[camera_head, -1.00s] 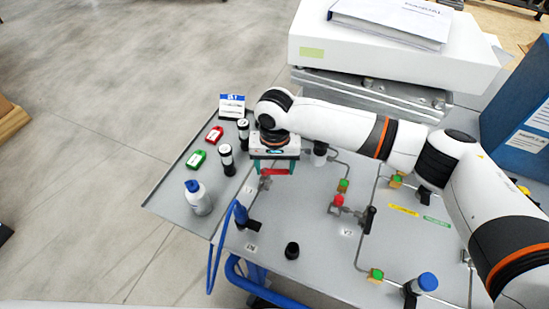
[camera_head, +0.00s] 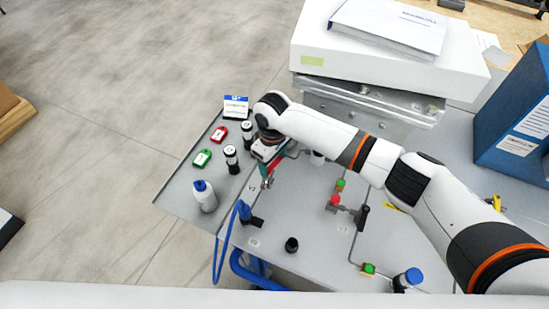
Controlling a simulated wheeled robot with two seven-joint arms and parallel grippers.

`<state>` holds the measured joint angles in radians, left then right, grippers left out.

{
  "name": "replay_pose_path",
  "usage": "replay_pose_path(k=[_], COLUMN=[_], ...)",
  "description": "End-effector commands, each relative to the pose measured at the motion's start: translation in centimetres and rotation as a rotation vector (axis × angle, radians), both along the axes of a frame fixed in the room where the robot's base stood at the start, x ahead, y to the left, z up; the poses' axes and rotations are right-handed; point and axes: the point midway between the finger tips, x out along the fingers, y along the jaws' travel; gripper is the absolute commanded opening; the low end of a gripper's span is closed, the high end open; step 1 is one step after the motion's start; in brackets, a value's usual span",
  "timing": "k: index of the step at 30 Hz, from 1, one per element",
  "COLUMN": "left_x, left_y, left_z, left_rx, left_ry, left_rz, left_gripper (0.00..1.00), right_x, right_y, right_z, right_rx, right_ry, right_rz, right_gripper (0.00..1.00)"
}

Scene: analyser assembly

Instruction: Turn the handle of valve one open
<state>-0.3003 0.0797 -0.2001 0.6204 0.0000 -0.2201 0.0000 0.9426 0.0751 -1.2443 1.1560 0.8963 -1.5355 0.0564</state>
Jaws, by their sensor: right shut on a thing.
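Valve one (camera_head: 267,183) stands on the grey bench panel, left of the panel's middle, beside a small label. Its red handle (camera_head: 275,163) shows partly under my right gripper. My right gripper (camera_head: 269,167), with teal fingers, points down over the valve and is shut on the handle. The gripper and the handle lie at a slant in the picture. The gripper body hides part of the handle. My left gripper is not in view.
A black cap (camera_head: 291,245) is in front. A squeeze bottle (camera_head: 204,196), dark vials and red and green tags stand on the left tray. A white analyser box (camera_head: 390,60) is behind.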

Motion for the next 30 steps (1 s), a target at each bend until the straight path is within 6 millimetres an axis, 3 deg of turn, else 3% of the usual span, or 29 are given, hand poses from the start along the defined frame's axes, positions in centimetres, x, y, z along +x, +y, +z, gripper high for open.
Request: replay_pose_path(k=[12, 30], left_x=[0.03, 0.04], left_y=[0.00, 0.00], left_z=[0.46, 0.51], left_rx=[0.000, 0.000], left_ry=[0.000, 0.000], left_rz=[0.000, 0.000], left_gripper=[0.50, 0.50], right_x=[0.31, 0.41], right_y=[0.59, 0.68], right_z=[0.13, 0.15], right_rx=[0.003, 0.003], right_ry=[-0.001, -0.003], right_rz=[0.221, 0.265], right_gripper=[0.43, 0.43])
